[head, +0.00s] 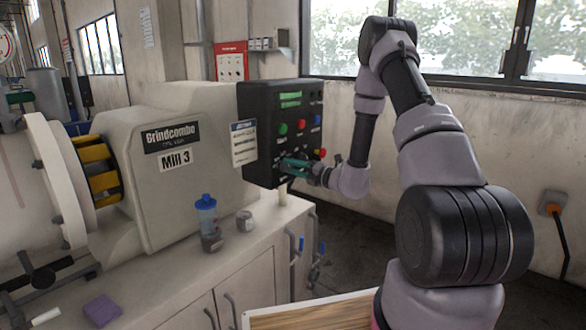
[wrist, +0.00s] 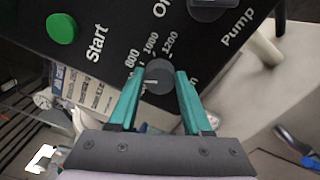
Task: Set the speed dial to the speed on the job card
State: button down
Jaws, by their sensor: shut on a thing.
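The dark round speed dial (wrist: 160,78) sits on the black control panel (head: 262,110), with the marks 800, 1000 and 1200 printed around its upper side in the wrist view. A short white pointer line shows on the dial's left half; I cannot tell exactly which mark it matches. My gripper (wrist: 160,85) has its teal fingers on either side of the dial, shut on it; in the head view my gripper (head: 291,166) is at the panel's lower part and hides the dial. The job card (head: 244,142), white with a blue header, hangs at the panel's left; its text is too small to read.
A green Start button (wrist: 61,28) and the Pump label (wrist: 237,27) are near the dial. The mill housing (head: 170,165) marked Mill 3 stands left. A blue-capped bottle (head: 207,218), a small jar (head: 245,221) and a purple sponge (head: 103,310) are on the cabinet top.

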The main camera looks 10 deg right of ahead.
jog(key=m, duration=0.7)
jog(key=shift+f, duration=0.2)
jog(key=m, duration=0.6)
jog(key=shift+f+m, duration=0.1)
jog(key=shift+m, duration=0.2)
jog(key=shift+c, duration=1.7)
grip_release()
jog(key=shift+s, duration=0.15)
jog(key=v, duration=1)
jog(key=shift+s+d, duration=0.2)
jog(key=shift+d, duration=0.05)
